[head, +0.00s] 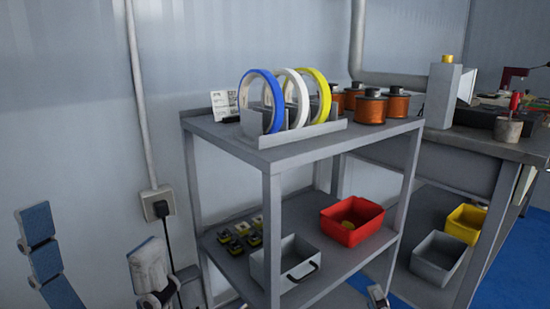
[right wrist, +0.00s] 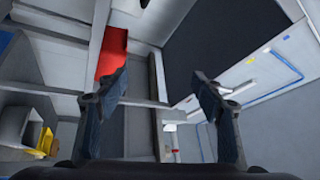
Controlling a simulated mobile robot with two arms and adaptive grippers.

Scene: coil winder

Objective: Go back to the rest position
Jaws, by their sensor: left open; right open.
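My left gripper (head: 92,240) is at the lower left of the head view. Its two blue-padded fingers are spread wide, with nothing between them. It is in front of the wall, left of the shelf rack. My right gripper (right wrist: 160,88) shows in the right wrist view with its fingers apart and no object between them. In the head view only a small tip of it shows at the bottom edge, by the rack's front; the rest is out of frame.
A grey rack (head: 300,150) holds blue, white and yellow rings (head: 262,78) and copper spools (head: 396,103) on top. Below are a red bin (head: 350,236) and a grey bin (head: 262,266). A workbench (head: 470,145) stands right. A cable hangs from a wall socket (head: 157,203).

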